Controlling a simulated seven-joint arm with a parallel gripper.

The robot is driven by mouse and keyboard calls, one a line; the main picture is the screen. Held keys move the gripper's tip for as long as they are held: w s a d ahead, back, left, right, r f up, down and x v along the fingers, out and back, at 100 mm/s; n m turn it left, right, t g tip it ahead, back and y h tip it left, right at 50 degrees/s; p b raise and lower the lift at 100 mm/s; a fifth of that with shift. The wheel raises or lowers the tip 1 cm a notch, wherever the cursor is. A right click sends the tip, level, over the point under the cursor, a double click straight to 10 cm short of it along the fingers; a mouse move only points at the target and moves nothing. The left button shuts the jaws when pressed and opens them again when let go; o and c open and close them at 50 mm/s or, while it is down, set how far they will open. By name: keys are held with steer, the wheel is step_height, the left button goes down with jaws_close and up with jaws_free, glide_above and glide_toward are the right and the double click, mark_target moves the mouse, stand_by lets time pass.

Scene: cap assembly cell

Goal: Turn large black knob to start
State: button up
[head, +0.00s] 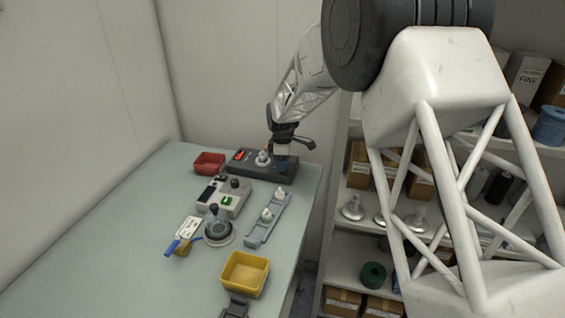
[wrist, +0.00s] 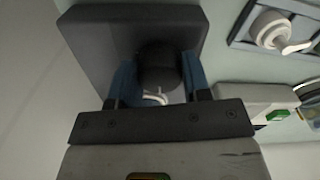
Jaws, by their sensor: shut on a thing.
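The large black knob (wrist: 158,64) is round and dark and stands on a dark panel box (wrist: 92,35). My gripper (wrist: 160,78) has its blue fingers on both sides of the knob and is shut on it. In the head view my gripper (head: 283,164) is at the right end of the dark box (head: 245,166), and it hides the knob there. A small white curved mark or part shows just below the knob in the wrist view. I cannot tell how far the knob is turned.
The box's left part has a red light and a white fitting (head: 262,159). Near it are a red bin (head: 209,163), a grey control box (head: 213,199) with a green display, a grey rail (head: 265,223) with white parts, and a yellow bin (head: 244,274). The table's left is clear.

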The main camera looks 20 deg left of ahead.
steer(key=shift+r, duration=0.1)
steer(key=o, duration=0.9)
steer(key=shift+r, duration=3.85)
